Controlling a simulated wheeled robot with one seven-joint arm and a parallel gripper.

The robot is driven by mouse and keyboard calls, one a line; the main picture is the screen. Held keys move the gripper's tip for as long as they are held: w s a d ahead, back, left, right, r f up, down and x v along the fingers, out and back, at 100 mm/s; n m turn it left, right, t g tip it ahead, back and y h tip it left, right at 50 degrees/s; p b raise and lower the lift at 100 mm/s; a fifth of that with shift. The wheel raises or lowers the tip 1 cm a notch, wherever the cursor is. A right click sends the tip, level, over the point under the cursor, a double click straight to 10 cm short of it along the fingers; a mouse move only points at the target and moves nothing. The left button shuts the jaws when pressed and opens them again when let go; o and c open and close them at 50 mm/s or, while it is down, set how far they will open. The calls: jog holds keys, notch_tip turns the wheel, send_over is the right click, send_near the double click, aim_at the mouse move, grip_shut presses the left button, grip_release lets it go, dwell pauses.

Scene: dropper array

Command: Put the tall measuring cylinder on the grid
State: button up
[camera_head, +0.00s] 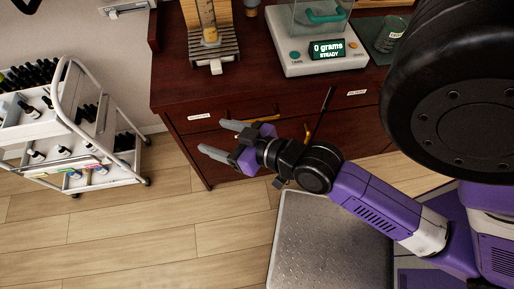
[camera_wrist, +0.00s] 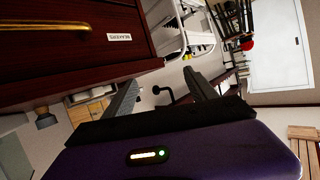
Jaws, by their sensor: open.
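A clear graduated tube (camera_head: 207,14), which looks like the measuring cylinder, stands upright with a yellowish base on the far counter, its top cut off by the picture edge. Under it is a dark slatted stand (camera_head: 230,47), which may be the grid; I cannot tell for sure. My gripper (camera_head: 220,138) is in front of the drawers, below the counter top and well apart from the tube. Its two grey fingers are spread with nothing between them. In the wrist view my gripper (camera_wrist: 163,84) also shows empty, and neither tube nor stand is visible there.
A scale (camera_head: 317,52) reading 0 grams stands on the brown counter (camera_head: 262,75), with a glass jar (camera_head: 390,34) to its right. A white trolley (camera_head: 75,150) with several small bottles stands at the left. The wooden floor (camera_head: 120,225) in front is clear.

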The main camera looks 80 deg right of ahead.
jog(key=s+a+r+n+t+y, duration=0.1)
jog(key=s+a+r+n+y, duration=0.3)
jog(key=s+a, duration=0.6)
jog(key=shift+s+a+n+t, duration=0.2)
jog(key=shift+s+n+t, duration=0.1)
jog(key=shift+s, duration=0.2)
